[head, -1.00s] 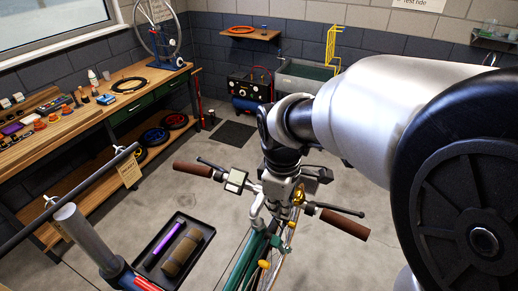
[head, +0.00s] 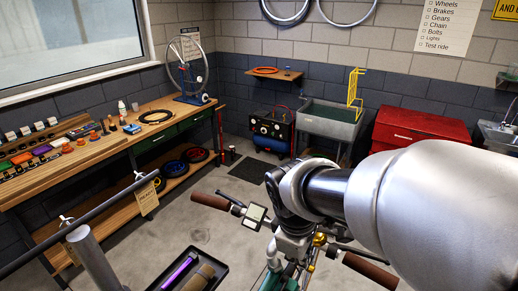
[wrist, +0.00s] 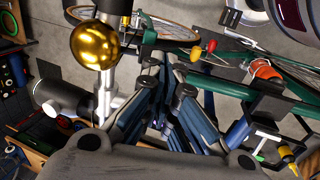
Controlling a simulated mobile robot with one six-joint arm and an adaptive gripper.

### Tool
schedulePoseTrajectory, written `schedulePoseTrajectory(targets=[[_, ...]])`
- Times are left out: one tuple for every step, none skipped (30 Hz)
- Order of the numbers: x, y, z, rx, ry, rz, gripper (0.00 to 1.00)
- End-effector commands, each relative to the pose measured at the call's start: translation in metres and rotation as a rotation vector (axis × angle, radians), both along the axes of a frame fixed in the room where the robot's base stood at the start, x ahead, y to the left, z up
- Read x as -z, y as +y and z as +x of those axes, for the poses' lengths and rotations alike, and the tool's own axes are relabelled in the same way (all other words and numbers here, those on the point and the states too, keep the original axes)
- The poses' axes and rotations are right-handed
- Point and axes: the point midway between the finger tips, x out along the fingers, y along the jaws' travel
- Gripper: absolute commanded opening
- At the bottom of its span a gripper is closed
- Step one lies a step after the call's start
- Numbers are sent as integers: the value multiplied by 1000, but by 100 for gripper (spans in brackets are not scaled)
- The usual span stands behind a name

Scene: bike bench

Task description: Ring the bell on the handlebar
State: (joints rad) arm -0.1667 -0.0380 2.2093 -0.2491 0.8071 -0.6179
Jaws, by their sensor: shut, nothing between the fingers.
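The bell is a shiny gold dome (wrist: 95,45) on the silver handlebar (wrist: 108,75), at upper left in the wrist view. In the head view the bell (head: 320,239) is a small gold spot, partly covered by my arm. The handlebar has brown grips, one at left (head: 211,202) and one at right (head: 370,270). My gripper (wrist: 167,68) is shut and empty, with its dark fingers in the middle of the wrist view. The fingertips appear to the right of the bell, with a visible gap. In the head view my wrist hides the fingers.
A small display (head: 255,215) sits on the handlebar, left of my wrist. A black tray (head: 213,265) holds a purple tube and a brown roll. The wooden workbench (head: 100,160) runs along the left wall. A red chest (head: 415,128) and sink (head: 325,122) stand at the back.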

Motion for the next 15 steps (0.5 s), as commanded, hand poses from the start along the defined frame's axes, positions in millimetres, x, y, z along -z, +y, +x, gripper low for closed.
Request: schedulePoseTrajectory(targets=[[0,0,0,0,1,0,0],[0,0,0,0,1,0,0],[0,0,0,0,1,0,0],[0,0,0,0,1,0,0],[0,0,0,0,1,0,0],[0,0,0,0,1,0,0],[-1,0,0,0,1,0,0],[-2,0,0,0,1,0,0],[-3,0,0,0,1,0,0],[-5,0,0,0,1,0,0],[-6,0,0,0,1,0,0],[-8,0,0,0,1,1,0],[-10,0,0,0,1,1,0],[-11,0,0,0,1,1,0],[-14,0,0,0,1,1,0]])
